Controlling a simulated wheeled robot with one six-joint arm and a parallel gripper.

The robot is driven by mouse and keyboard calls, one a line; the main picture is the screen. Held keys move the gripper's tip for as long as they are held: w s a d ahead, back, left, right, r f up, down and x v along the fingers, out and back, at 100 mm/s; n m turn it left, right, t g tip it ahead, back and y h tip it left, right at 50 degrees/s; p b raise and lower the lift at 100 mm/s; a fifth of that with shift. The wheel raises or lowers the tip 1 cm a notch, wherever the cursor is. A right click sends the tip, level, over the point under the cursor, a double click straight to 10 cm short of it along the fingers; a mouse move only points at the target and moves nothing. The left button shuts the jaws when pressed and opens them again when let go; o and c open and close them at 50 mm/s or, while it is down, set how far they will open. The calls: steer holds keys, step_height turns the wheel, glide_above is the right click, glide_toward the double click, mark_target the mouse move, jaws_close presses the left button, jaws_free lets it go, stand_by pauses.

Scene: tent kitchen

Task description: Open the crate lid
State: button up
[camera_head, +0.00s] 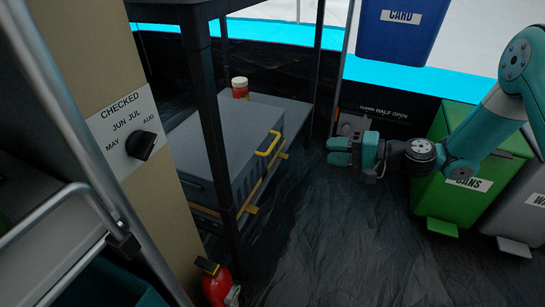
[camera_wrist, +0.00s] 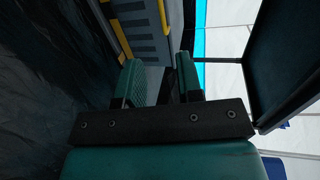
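The grey crate (camera_head: 256,168) stands on the lower shelf of a dark rack, partly hidden behind a rack post. Its flat grey lid (camera_head: 230,123) lies down on it and looks closed. A yellow handle (camera_head: 268,144) is on its right-hand side. My gripper (camera_head: 339,151) is to the right of the crate, apart from it, with its fingers towards the rack. In the wrist view, its two teal fingers (camera_wrist: 160,82) are spread with nothing between them. Yellow and grey parts, likely of the crate, (camera_wrist: 139,34) show beyond them; the handle cannot be made out for sure there.
A rack post (camera_head: 213,130) stands in front of the crate. A jar (camera_head: 240,88) stands behind it. A red extinguisher (camera_head: 217,285) is at the bottom. Green (camera_head: 450,190) and grey (camera_head: 520,200) bins stand at the right. The dark floor (camera_head: 345,240) in the middle is clear.

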mark_target(272, 144)
steer(key=b+x, duration=0.7)
steer(key=x, duration=1)
steer(key=shift+s+r, duration=0.1)
steer(key=shift+r, duration=0.05)
jaws_close()
